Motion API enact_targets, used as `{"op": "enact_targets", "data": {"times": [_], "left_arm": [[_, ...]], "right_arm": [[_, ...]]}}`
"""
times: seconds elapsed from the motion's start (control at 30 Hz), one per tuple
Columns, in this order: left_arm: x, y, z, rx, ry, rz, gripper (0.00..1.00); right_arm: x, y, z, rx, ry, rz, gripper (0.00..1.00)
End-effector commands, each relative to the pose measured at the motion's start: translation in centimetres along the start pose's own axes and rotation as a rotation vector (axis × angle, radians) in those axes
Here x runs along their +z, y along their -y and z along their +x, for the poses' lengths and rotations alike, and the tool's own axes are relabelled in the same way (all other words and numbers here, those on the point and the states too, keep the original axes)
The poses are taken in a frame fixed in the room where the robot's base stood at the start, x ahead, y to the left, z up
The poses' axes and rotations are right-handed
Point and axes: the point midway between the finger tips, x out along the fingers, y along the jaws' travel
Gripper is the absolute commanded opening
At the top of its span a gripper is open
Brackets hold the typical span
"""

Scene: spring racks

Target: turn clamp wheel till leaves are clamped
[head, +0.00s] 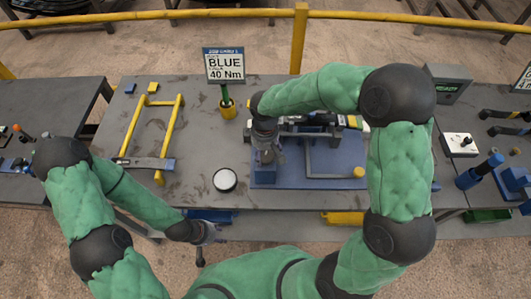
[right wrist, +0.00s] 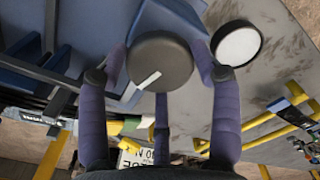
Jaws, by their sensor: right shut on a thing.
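The clamp wheel (right wrist: 160,62) is a dark round knob with a white mark on its face, in the middle of the right wrist view. My right gripper (right wrist: 162,75) has its purple fingers around the wheel and is shut on it. In the head view my right gripper (head: 266,150) is at the left end of the blue clamp fixture (head: 290,178), hiding the wheel there. Dark long bars, apparently the leaves (head: 310,123), lie across the fixture, partly behind my right arm; whether they are clamped tight cannot be told. My left gripper (head: 205,234) hangs near the table's front edge; its fingers are unclear.
A white-topped round dish (head: 225,179) stands left of the fixture. A yellow rack (head: 169,135) with a grey bar lies further left. A sign reading BLUE 40 Nm (head: 225,65) stands behind. A control box (head: 459,145) and blue tools are at the right.

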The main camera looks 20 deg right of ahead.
Motion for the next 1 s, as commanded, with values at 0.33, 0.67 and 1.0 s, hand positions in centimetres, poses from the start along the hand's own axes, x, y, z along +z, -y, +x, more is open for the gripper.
{"op": "enact_targets", "data": {"times": [0.33,0.67,1.0], "left_arm": [[0.0,0.4,1.2,0.000,0.000,0.000,0.40],[-0.1,0.6,1.8,0.000,0.000,0.000,0.40],[-0.1,0.7,1.9,0.000,0.000,0.000,0.40]], "right_arm": [[-0.2,0.1,0.3,-0.003,-0.006,0.275,0.32],[-0.2,0.0,0.2,-0.003,-0.007,0.452,0.31],[-0.3,-0.1,0.1,-0.002,-0.008,0.509,0.31]]}}
